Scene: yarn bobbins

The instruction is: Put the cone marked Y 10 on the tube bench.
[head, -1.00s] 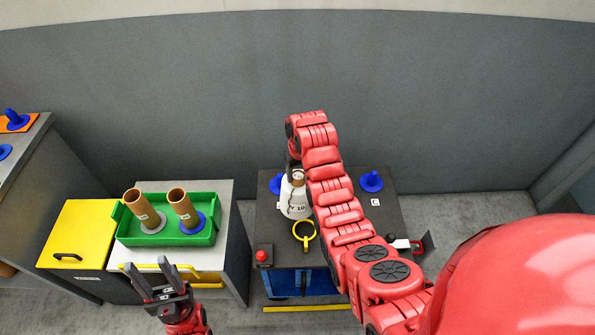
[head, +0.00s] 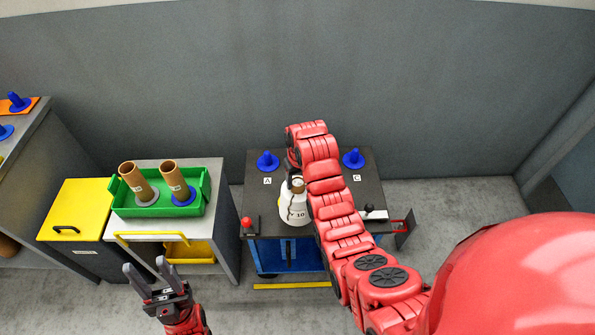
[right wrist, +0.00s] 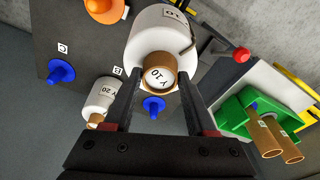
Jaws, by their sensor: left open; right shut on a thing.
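The white cone marked Y 10 (head: 294,208) has a brown tube top. My right gripper (head: 295,181) is shut on that top and holds the cone upright over the front of the dark table (head: 325,190). The right wrist view shows the label on the tube end (right wrist: 158,77) between my fingers. A green tray (head: 148,211) with two brown tubes stands on the light grey bench (head: 118,226) at left; I take this as the tube bench. My left gripper (head: 146,269) is open and empty in front of it.
Blue pegs stand by labels A (head: 268,161) and C (head: 353,159). A cone marked Y 20 (right wrist: 102,97) shows in the right wrist view.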

